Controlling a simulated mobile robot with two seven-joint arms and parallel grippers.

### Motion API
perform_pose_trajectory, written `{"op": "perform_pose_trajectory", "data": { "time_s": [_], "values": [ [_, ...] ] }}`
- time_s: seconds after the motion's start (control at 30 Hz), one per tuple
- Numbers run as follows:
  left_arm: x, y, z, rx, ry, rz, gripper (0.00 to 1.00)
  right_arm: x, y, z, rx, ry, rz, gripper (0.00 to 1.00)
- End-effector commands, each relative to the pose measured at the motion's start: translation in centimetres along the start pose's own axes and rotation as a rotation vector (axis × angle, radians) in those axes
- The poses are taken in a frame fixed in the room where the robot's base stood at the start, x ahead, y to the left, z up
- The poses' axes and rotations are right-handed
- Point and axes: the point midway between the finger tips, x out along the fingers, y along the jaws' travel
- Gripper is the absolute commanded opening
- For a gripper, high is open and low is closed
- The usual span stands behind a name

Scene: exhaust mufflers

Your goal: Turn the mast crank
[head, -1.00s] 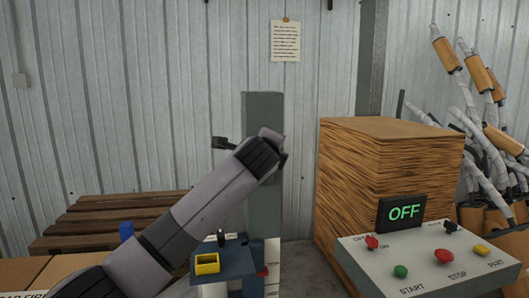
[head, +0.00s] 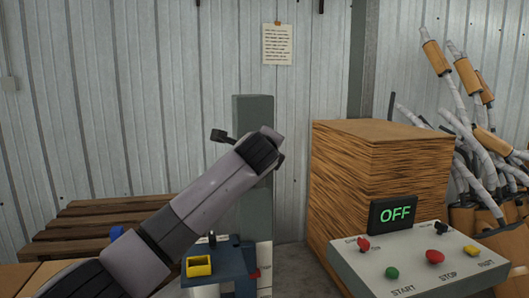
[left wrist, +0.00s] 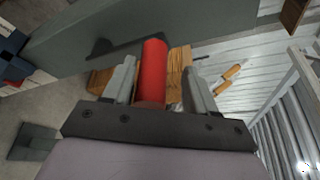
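The mast (head: 253,112) is a grey upright column behind my left arm in the head view. In the left wrist view its grey side (left wrist: 80,42) shows, with a dark crank arm (left wrist: 98,47) in front of it. The red crank handle (left wrist: 152,70) stands between the two fingers of my left gripper (left wrist: 160,66). The fingers are apart. The left finger is close to the handle; a gap shows between the handle and the right finger. In the head view my forearm and wrist hide the handle. My right gripper is not in view.
A wooden box (head: 345,190) stands right of the mast. A control panel (head: 420,262) with buttons and an OFF display (head: 393,214) is at the front right. A blue fixture with a yellow block (head: 199,266) sits below my arm. Pallets (head: 95,225) lie at left.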

Motion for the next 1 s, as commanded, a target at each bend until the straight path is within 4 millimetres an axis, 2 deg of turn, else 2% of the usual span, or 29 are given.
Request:
{"op": "perform_pose_trajectory", "data": {
  "time_s": [0.37,1.0],
  "values": [
    [-0.5,0.4,-0.2,-0.002,0.002,0.007,0.57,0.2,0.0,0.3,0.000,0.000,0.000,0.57],
    [-6.5,0.2,-0.2,-0.001,0.002,0.002,0.57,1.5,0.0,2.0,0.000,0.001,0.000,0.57]
  ]
}}
